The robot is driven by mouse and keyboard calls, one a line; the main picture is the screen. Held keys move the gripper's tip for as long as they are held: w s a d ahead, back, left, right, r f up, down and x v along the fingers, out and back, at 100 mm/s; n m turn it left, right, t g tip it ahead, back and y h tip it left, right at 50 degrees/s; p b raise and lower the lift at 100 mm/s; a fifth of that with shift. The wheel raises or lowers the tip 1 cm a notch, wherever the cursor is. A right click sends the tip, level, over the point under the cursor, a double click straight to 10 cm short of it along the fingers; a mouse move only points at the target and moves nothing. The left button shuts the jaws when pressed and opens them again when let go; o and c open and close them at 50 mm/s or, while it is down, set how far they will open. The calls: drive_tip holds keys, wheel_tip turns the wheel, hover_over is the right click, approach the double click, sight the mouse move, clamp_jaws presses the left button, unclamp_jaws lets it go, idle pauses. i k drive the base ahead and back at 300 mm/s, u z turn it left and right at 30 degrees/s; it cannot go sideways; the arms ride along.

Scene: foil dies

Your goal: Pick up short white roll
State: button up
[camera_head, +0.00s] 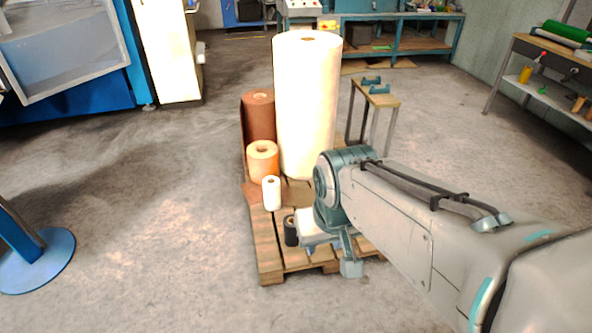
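The short white roll (271,193) stands upright on a wooden pallet (266,243), in front of an orange roll (262,162). My arm reaches in from the right, and my gripper (350,268) is low over the pallet's front right part, to the right of the short white roll and apart from it. Only part of the gripper shows below the wrist, so its finger opening is not clear. A pale block-like thing (308,226) shows beside the wrist, partly hidden by my arm.
A tall white roll (308,105) and a brown roll (258,117) stand behind on the pallet. A small dark roll (290,231) stands at the front. A small stool (380,98) is behind right. Open floor lies to the left; a blue post base (45,265) stands there.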

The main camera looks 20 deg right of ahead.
sight(271, 183)
drive_tip(key=z, duration=0.05)
drive_tip(key=i, duration=1.65)
